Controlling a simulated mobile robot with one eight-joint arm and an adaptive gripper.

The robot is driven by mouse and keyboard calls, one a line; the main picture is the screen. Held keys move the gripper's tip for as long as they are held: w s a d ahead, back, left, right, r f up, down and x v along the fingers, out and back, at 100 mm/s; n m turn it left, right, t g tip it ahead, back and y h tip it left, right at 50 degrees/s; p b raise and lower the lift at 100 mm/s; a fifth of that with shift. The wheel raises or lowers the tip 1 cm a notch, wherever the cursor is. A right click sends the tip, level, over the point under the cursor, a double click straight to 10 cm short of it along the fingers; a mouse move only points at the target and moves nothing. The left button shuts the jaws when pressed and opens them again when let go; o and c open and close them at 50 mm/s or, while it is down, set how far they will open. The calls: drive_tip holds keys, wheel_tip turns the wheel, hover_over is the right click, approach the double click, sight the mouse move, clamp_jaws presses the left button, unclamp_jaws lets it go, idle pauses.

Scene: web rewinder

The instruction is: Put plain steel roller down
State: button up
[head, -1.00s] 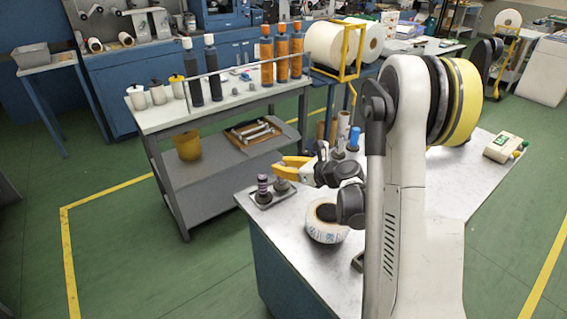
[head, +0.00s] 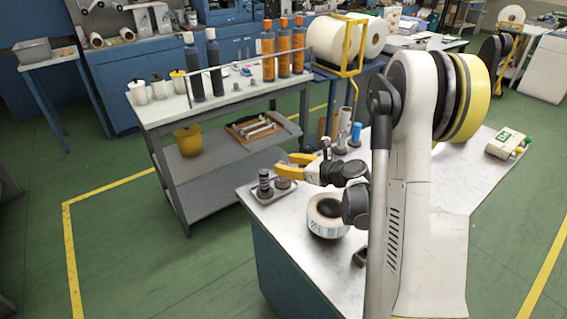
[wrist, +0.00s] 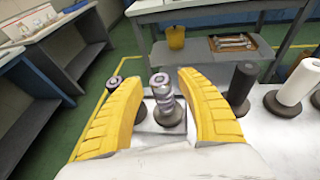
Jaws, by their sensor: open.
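The plain steel roller (wrist: 161,89) stands upright on a dark round base between my two fingers in the wrist view. It has a shiny surface with banded reflections. My gripper (wrist: 163,108) is open around it, with a yellow finger on either side. In the head view my gripper (head: 282,168) is over the right base of a small grey tray (head: 266,198), and the fingers hide most of the roller. A second, dark-topped roller (head: 264,182) stands on the tray's left base. It is partly hidden behind the left finger in the wrist view.
A white label roll (head: 328,228) lies on the table close to my arm. Black, white and blue rollers (head: 356,132) stand on bases to the right of my gripper. A grey shelf cart (head: 215,168) is behind the table. Bare tabletop (head: 290,248) lies in front.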

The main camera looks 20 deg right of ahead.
drive_tip(key=p+v, duration=0.3)
drive_tip(key=v, duration=0.7)
drive_tip(key=s+a+r+n+g+h, duration=0.1)
drive_tip(key=s+a+r+n+g, duration=0.15)
drive_tip(key=a+n, duration=0.4)
drive_tip(key=s+a+r+n+g, duration=0.2)
drive_tip(key=s+a+r+n, duration=0.15)
drive_tip(key=a+n, duration=0.3)
drive_tip(key=s+a+r+n+h, duration=0.2)
drive_tip(key=s+n, duration=0.5)
drive_tip(key=n, duration=0.2)
drive_tip(key=s+a+r+n+g+h, duration=0.1)
drive_tip(key=s+a+r+n+h, duration=0.1)
drive_tip(key=s+n, duration=0.5)
drive_tip(key=shift+s+a+n, duration=0.2)
drive_tip(key=shift+a+n, duration=0.1)
drive_tip(key=shift+n, duration=1)
